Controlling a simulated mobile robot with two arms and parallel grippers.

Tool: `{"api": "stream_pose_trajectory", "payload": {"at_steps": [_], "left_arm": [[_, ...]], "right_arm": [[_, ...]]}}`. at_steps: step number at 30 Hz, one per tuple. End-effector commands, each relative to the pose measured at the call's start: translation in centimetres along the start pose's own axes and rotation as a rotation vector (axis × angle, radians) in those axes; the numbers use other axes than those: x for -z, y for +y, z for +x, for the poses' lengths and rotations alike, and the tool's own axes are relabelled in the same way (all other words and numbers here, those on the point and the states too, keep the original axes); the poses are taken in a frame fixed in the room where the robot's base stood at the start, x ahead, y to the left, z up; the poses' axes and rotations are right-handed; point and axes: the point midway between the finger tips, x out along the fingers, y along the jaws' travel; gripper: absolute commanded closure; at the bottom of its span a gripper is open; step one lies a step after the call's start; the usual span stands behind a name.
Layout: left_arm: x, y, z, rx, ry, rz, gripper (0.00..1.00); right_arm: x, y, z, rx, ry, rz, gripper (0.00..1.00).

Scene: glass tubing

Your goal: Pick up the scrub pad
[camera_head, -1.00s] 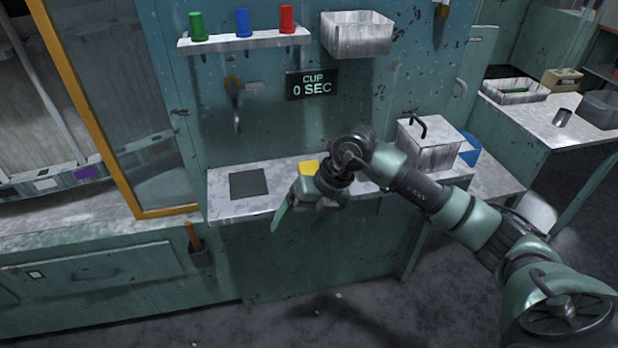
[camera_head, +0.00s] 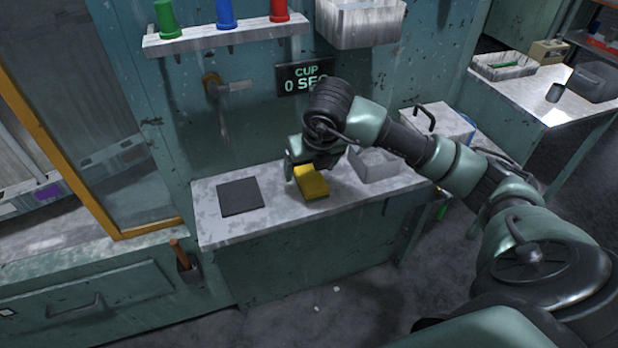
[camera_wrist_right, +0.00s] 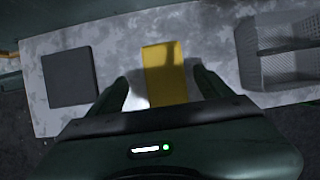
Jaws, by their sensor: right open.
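The scrub pad (camera_head: 312,187) is a yellow block lying on the grey counter. In the right wrist view the yellow pad (camera_wrist_right: 165,73) lies just ahead of and between the two fingers. My right gripper (camera_head: 303,170) is over the counter at the pad; the wrist hides part of it in the head view. In the right wrist view the gripper (camera_wrist_right: 163,88) is open, with a finger on each side of the pad's near end and nothing held. I cannot tell its exact height above the counter. My left gripper is not in view.
A dark square plate (camera_head: 240,197) lies left of the pad. A wire-mesh basket (camera_wrist_right: 285,50) stands to its right. A lidded box (camera_head: 437,122) stands farther right.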

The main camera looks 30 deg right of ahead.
Motion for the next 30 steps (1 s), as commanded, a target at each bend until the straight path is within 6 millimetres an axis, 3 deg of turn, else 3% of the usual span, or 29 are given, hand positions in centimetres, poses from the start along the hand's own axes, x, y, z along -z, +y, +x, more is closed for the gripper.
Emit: {"api": "stream_pose_trajectory", "payload": {"at_steps": [4, 10, 17, 28, 29, 30], "left_arm": [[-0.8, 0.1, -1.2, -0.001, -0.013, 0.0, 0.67], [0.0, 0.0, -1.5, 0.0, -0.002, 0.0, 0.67], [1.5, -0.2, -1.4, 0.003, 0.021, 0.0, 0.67], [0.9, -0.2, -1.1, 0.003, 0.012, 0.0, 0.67], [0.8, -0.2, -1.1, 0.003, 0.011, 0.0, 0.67], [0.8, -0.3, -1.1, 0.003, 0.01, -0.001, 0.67]], "right_arm": [[0.2, -0.7, 2.0, 0.002, 0.006, 0.002, 0.2], [0.2, -0.6, 4.4, 0.0, 0.003, 0.001, 0.2], [0.2, -0.6, 4.6, 0.0, 0.0, 0.0, 0.2], [0.2, -0.6, 4.8, 0.0, 0.0, 0.0, 0.2], [0.2, -0.6, 4.8, 0.0, 0.0, 0.0, 0.23], [0.2, -0.6, 4.7, 0.0, 0.001, 0.0, 0.34]]}}
